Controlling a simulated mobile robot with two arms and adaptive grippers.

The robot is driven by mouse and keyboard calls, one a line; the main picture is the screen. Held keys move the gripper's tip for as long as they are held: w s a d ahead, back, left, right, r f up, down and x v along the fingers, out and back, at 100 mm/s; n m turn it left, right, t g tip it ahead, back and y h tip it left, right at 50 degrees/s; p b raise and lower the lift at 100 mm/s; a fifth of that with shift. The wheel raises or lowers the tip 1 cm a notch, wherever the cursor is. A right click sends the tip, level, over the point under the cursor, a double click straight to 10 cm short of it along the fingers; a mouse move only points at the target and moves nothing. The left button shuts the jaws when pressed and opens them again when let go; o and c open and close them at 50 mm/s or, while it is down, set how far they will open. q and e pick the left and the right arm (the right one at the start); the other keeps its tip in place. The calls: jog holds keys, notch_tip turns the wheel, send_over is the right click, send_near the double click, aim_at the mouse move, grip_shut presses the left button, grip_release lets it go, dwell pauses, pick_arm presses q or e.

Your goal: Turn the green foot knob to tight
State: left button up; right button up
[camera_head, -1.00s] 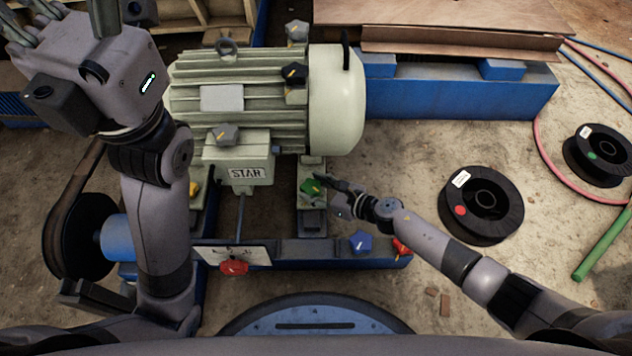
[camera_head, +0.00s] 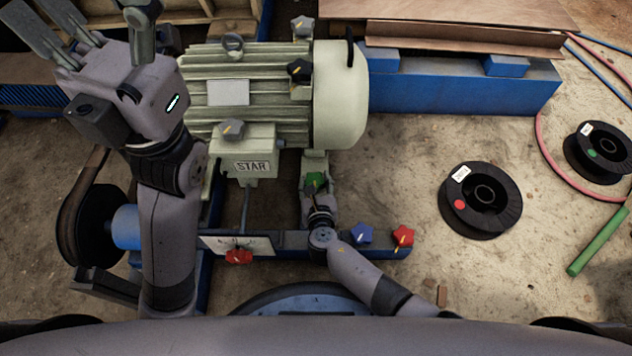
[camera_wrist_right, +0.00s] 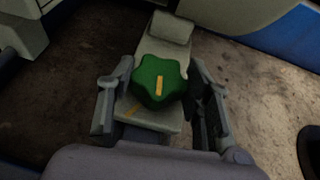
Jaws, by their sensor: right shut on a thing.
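The green foot knob (camera_head: 316,182) sits on the pale motor foot below the motor's right end. In the right wrist view the knob (camera_wrist_right: 159,82) shows a yellow line running nearly up and down. Another yellow mark (camera_wrist_right: 132,109) lies on the foot, below and left of the knob. My right gripper (camera_wrist_right: 161,70) has a finger on each side of the knob and is shut on it. In the head view my right gripper (camera_head: 318,198) comes from below and partly covers the foot. My left gripper (camera_head: 95,30) is raised at the upper left, fingers spread and empty.
The motor (camera_head: 245,95) carries several grey and black knobs. On the blue base rail are a red knob (camera_head: 239,257), a blue knob (camera_head: 362,233) and another red knob (camera_head: 403,236). A black spool (camera_head: 481,200) lies on open floor to the right.

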aim_at(315, 184)
jog(key=shift+m+h, duration=0.5)
jog(key=shift+h, duration=0.1)
jog(key=o, duration=1.1)
jog(key=shift+o, duration=0.2)
notch_tip(315, 184, up, 10)
